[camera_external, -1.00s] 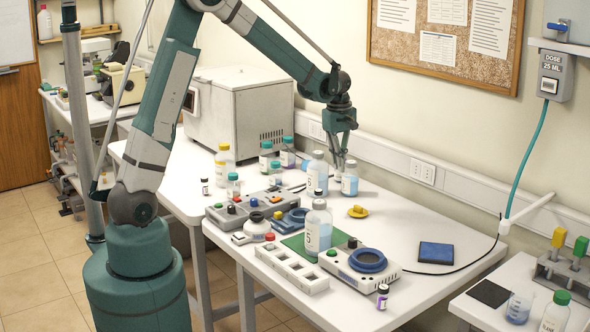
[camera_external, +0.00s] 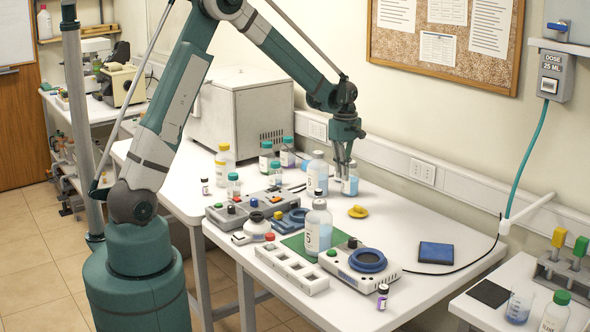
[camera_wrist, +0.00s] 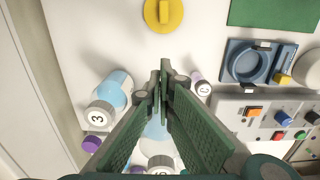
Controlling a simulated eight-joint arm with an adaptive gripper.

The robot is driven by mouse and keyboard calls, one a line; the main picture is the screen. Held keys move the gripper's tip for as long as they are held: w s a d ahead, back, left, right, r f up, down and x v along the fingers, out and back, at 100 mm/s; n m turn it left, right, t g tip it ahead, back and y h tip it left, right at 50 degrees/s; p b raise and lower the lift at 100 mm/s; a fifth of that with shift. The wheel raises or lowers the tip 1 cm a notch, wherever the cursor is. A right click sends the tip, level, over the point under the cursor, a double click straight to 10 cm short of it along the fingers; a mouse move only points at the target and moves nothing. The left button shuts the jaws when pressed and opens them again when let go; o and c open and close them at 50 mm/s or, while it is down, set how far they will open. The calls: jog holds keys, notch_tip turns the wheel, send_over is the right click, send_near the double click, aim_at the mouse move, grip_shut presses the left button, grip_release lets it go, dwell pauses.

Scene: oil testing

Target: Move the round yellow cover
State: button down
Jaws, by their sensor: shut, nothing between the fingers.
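The round yellow cover (camera_external: 357,211) lies flat on the white table, right of a large clear bottle and toward the wall side. In the wrist view the cover (camera_wrist: 163,14) is at the top edge, with a raised grip across it, partly cut off by the frame. My gripper (camera_external: 345,172) points down among the bottles at the back of the table, beyond the cover and apart from it. In the wrist view my gripper (camera_wrist: 163,80) has its fingertips together with nothing between them.
Bottles stand close around my gripper: a bottle marked 3 (camera_wrist: 108,98), one marked C (camera_wrist: 201,88) and others under the fingers. A large bottle (camera_external: 318,228) stands near the cover. A blue pad (camera_external: 436,252) lies to the right. Table around the cover is clear.

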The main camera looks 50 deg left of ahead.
notch_tip(320, 180, down, 10)
jog(key=shift+r, duration=0.1)
jog(key=shift+d+r, duration=0.1)
jog(key=shift+d, duration=1.9)
jog(key=d+b, duration=0.5)
jog(key=d, duration=1.5)
jog(key=shift+d, duration=0.2)
